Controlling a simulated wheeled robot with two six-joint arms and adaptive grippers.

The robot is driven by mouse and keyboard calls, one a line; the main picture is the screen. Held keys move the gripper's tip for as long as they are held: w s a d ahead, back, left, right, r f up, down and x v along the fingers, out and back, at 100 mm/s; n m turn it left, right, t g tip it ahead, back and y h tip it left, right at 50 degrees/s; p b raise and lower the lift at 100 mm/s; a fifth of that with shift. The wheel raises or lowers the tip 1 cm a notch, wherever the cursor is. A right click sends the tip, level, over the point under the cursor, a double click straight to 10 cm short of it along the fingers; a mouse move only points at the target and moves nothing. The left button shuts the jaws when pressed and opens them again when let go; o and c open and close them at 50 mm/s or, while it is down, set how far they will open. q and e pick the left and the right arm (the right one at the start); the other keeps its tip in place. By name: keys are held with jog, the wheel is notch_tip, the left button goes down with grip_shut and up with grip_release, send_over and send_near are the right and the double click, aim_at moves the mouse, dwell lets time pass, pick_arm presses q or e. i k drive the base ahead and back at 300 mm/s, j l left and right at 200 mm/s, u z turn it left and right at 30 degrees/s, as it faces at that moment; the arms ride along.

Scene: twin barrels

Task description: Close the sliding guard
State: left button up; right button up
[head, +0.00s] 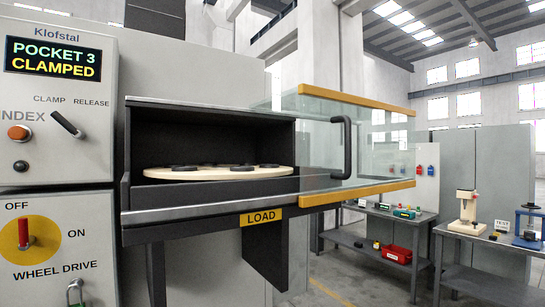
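The sliding guard (318,155) is a clear panel with orange-yellow strips along its top and bottom and a black vertical handle (347,148). It stands out to the right of the dark machine housing (212,106), leaving the front opening uncovered. Inside the opening lies a pale round plate (215,173) with several dark discs on it. Neither of my grippers shows in the head view.
A yellow LOAD label (261,217) is on the ledge below the opening. The control panel (55,130) at left reads POCKET 3 CLAMPED and has a red switch (24,234). Grey benches (350,241) with tools stand behind at right.

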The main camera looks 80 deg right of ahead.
aim_at(350, 108)
jog(key=z, duration=3.25)
